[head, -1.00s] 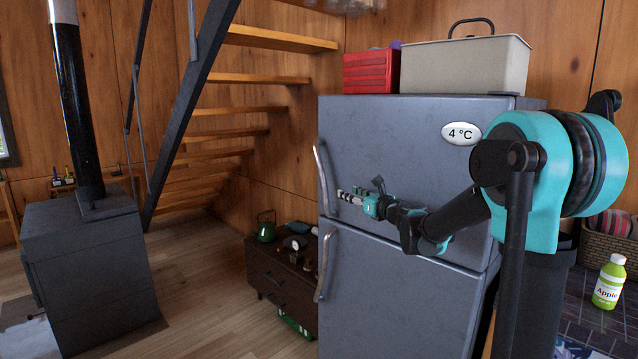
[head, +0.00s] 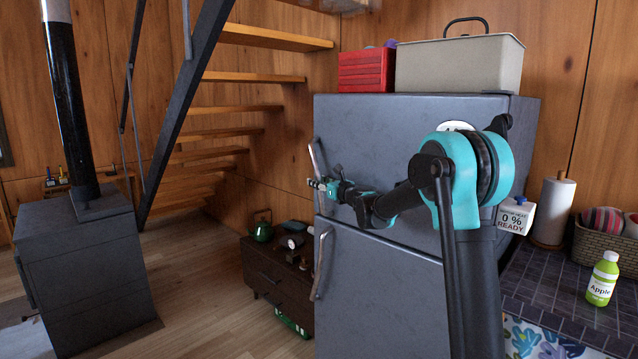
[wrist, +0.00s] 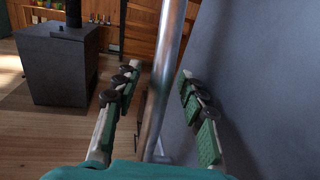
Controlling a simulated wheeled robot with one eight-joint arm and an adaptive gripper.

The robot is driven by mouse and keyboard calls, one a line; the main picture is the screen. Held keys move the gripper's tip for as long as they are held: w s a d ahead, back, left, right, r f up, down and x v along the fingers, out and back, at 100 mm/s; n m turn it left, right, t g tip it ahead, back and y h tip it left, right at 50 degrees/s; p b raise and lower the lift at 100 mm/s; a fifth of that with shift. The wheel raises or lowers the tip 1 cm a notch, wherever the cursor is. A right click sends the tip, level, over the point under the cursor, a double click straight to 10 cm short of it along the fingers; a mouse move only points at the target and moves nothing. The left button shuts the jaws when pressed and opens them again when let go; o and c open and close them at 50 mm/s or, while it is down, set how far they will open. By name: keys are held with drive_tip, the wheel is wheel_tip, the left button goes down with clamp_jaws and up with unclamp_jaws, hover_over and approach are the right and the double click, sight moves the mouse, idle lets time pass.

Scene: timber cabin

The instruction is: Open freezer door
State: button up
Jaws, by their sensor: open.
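The grey two-door fridge-freezer (head: 400,270) stands at centre right, with an upper door (head: 380,125) and a lower door (head: 375,290). Both look shut. The upper door has a metal bar handle (head: 317,157) on its left edge, and the lower door has its own handle (head: 321,262). My gripper (head: 322,184) is at the lower part of the upper handle. In the wrist view, the handle (wrist: 168,60) runs between the two open fingers of my gripper (wrist: 159,72), with gaps visible on both sides. The door face (wrist: 260,80) fills the right of that view.
A red box (head: 366,72) and a beige case (head: 460,62) sit on top of the fridge. A low dark cabinet (head: 275,280) stands left of it, below the stairs. A black stove (head: 85,260) is farther left. A counter with a juice bottle (head: 602,280) is at right.

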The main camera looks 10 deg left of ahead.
drive_tip(key=shift+c, duration=0.6)
clamp_jaws()
drive_tip(key=shift+a, duration=0.1)
